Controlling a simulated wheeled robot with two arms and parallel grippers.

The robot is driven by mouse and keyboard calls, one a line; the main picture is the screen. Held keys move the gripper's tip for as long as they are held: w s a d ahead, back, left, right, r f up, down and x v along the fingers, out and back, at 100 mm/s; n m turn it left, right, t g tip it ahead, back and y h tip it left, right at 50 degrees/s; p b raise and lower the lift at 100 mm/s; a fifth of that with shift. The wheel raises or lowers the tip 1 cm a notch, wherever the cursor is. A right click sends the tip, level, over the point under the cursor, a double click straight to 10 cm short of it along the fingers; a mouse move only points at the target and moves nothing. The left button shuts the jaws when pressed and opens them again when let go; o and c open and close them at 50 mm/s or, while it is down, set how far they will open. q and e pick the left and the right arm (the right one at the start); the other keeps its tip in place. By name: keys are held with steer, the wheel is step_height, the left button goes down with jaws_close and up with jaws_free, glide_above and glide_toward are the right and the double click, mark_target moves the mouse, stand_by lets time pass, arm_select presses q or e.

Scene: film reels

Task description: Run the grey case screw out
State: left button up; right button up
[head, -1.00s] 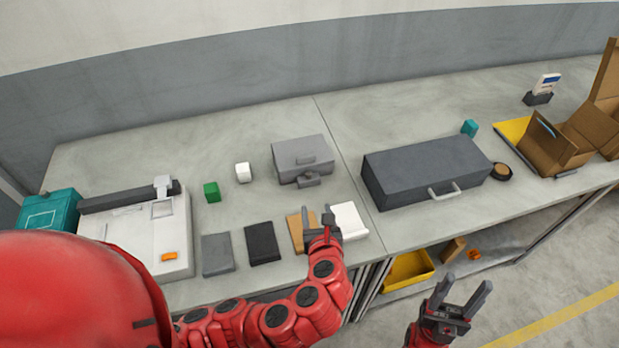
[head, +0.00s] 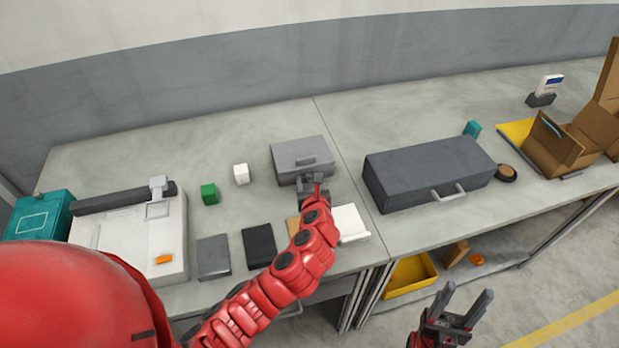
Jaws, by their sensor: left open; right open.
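A small light grey case (head: 300,153) with a handle on its lid sits at the back middle of the table. My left gripper (head: 314,186) is open at the front side of this case, and its arm comes in from the lower left. The gripper hides the front part of the case, so the screw cannot be made out, nor whether the fingers touch anything. A larger dark grey case (head: 428,170) with a light handle lies to the right. My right gripper (head: 459,302) is open and empty, in front of the table at the lower right.
A white machine (head: 140,235) and a teal box (head: 40,216) stand at the left. A green block (head: 209,194) and a white block (head: 241,174) lie left of the small case. Flat dark pads (head: 259,246) and a white pad (head: 350,224) lie along the front edge.

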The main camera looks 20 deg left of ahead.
arm_select(q)
steer(key=shift+w+a+f, duration=0.2)
steer(key=shift+w, duration=0.35)
steer(key=shift+c, duration=0.3)
jaws_close()
